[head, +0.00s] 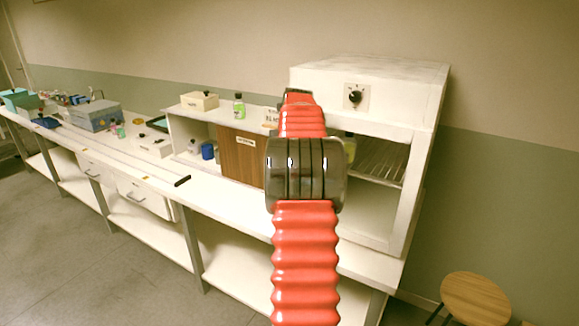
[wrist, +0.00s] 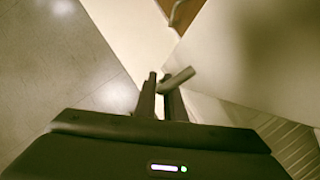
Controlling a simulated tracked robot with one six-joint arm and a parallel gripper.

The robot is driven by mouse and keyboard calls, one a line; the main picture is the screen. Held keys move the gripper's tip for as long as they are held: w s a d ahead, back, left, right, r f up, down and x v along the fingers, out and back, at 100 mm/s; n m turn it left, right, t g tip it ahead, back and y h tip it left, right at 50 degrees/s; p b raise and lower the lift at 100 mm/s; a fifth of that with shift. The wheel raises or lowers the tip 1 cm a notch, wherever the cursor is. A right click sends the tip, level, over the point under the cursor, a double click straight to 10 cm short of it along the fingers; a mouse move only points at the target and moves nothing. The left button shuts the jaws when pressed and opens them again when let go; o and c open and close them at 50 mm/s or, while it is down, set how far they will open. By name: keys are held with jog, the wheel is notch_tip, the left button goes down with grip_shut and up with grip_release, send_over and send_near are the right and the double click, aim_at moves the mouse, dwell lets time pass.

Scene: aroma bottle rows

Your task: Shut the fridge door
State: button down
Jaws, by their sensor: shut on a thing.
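The fridge (head: 405,115) is a white cabinet with a black dial, at the right end of the bench. Its front stands open and shows wire shelves and a pale interior. In the wrist view, my gripper (wrist: 165,100) is shut on a short grey bar, the door handle (wrist: 180,77). A broad white panel beside it, apparently the fridge door (wrist: 225,60), fills the upper right, with wire shelf bars (wrist: 290,140) below. In the head view, my red-sleeved arm hides the gripper, the handle and most of the door.
A long white bench (head: 230,191) runs left from the fridge. A brown sliding panel (head: 240,157), a blue jar (head: 208,151) and a green-labelled bottle (head: 239,106) are left of my arm. A wooden stool (head: 475,298) stands at lower right. The floor (head: 60,225) before the bench is clear.

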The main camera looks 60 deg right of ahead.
jog(key=shift+w+d+r, duration=0.15)
jog(key=shift+w, duration=0.1)
jog(key=c, duration=1.8)
grip_release()
jog(key=shift+d, duration=0.1)
jog(key=shift+c, duration=0.2)
jog(key=shift+s, duration=0.15)
jog(key=shift+s, duration=0.2)
jog(key=v, duration=1.3)
jog(key=shift+r, duration=0.15)
